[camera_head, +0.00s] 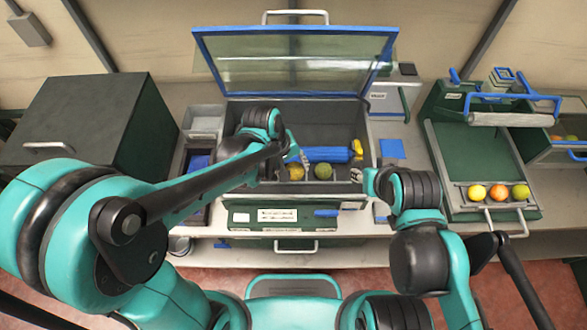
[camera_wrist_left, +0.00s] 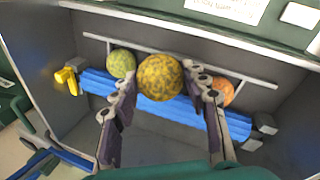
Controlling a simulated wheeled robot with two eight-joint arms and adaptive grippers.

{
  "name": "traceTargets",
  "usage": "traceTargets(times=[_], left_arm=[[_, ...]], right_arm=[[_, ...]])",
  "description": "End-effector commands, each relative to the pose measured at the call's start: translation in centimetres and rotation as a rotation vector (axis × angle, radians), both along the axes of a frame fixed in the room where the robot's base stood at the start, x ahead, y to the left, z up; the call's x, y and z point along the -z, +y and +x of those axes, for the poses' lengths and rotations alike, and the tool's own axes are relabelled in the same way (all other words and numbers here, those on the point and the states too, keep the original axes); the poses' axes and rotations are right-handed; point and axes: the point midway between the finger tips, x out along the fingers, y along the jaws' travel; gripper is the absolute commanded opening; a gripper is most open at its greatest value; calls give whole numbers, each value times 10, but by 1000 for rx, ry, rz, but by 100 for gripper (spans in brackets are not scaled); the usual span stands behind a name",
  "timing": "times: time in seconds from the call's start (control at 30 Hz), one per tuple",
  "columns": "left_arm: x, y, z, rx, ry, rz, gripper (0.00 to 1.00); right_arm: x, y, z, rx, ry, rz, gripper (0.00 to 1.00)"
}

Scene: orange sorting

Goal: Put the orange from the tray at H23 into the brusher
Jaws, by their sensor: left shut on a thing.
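The brusher (camera_head: 345,112) is the open-lidded dark box in the middle, with a blue roller (camera_head: 328,154) inside. My left gripper (camera_head: 297,160) reaches into it and is shut on a mottled yellow-brown orange (camera_head: 296,173). In the left wrist view this orange (camera_wrist_left: 160,77) is between the fingertips (camera_wrist_left: 160,75). A greenish fruit (camera_wrist_left: 121,64) is beside it and also shows in the head view (camera_head: 322,171). A more orange-coloured fruit (camera_wrist_left: 221,92) is on the other side, partly behind a finger. My right gripper (camera_head: 369,182) is by the brusher's right front corner; its jaws are unclear.
A green tray unit (camera_head: 470,150) at the right holds three fruits in its front row. The brusher's clear blue-framed lid (camera_head: 295,62) stands raised behind the box. A dark green cabinet (camera_head: 90,120) stands at the left. A blue square (camera_head: 391,148) lies right of the brusher.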

Motion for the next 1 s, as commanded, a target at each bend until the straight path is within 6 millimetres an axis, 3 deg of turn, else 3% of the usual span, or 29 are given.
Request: traceTargets(times=[0.1,0.2,0.3,0.57,0.77,1.0], left_arm=[[1,0,27,-1,0,0,10],[5,0,41,0,1,0,10],[22,0,39,1,0,0,10],[41,0,38,1,0,0,10],[70,0,41,0,0,-1,10],[70,0,42,1,0,0,10]], right_arm=[[4,0,0,0,0,0,40],[7,0,0,0,0,0,40],[12,0,0,0,0,0,40],[18,0,0,0,0,0,40],[30,0,0,0,0,0,40],[28,0,0,0,0,0,40]])
